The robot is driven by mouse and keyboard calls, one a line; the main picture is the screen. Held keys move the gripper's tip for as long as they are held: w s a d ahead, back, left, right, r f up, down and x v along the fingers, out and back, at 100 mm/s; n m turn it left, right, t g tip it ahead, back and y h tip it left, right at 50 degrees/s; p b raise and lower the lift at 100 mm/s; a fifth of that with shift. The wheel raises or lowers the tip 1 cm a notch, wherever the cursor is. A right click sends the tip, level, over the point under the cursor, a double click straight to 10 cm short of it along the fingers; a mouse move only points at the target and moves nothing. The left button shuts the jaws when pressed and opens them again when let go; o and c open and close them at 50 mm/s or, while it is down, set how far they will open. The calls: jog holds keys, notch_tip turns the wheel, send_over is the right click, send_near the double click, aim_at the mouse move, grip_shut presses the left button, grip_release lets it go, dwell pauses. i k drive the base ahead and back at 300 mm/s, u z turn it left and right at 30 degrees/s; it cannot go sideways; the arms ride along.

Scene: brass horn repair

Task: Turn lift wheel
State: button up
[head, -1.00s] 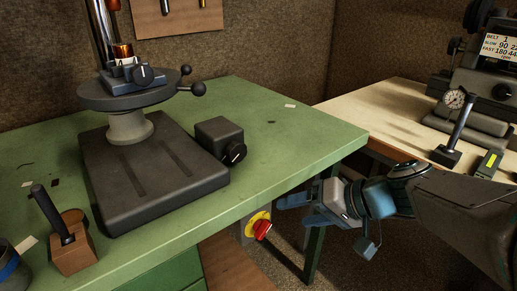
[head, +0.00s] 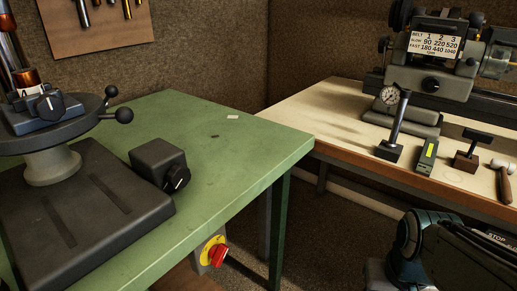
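No part in view is clearly labelled as the lift wheel. A dark round table (head: 60,132) with ball-ended handles (head: 123,115) sits on a pale column above a heavy black base (head: 100,190), at the left of the green bench. A grey box (head: 157,160) with a dark round knob (head: 177,178) stands at the right edge of that base. Which of these is the wheel I cannot tell. My arm enters at the bottom right; my gripper's fingers are outside the frame. Nothing of mine touches the stand.
The green bench (head: 235,150) is mostly clear right of the box. A red knob on a yellow plate (head: 213,253) is below its front edge. A pale bench (head: 330,115) at right bears a lathe (head: 430,75), a dial gauge (head: 392,120) and a hammer (head: 502,180). Floor shows between the benches.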

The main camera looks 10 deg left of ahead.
aim_at(179, 176)
jog(key=z, duration=0.75)
jog(key=k, duration=0.9)
jog(key=u, duration=1.2)
jog(key=i, duration=0.5)
